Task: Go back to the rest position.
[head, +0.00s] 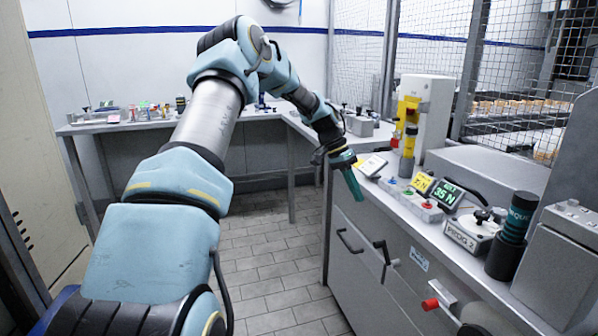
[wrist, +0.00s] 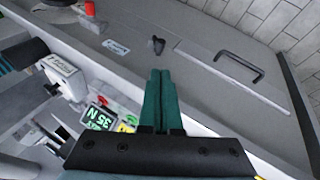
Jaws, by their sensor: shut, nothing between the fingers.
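My gripper (head: 352,180) hangs at the end of my arm in the head view, just left of the right-hand counter's front edge and pointing down. In the wrist view my gripper (wrist: 160,74) shows its two green fingers lying against each other. It is shut, with nothing held. My arm reaches forward and bends down at the wrist, which is beside the counter.
The grey counter (head: 411,208) on the right carries a panel with coloured buttons, a green "35 N" display (head: 447,195), a "PROG 2" device (head: 470,232) and a dark cylinder (head: 517,217). A drawer handle (wrist: 238,66) juts from its front. Tiled floor (head: 270,262) is clear.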

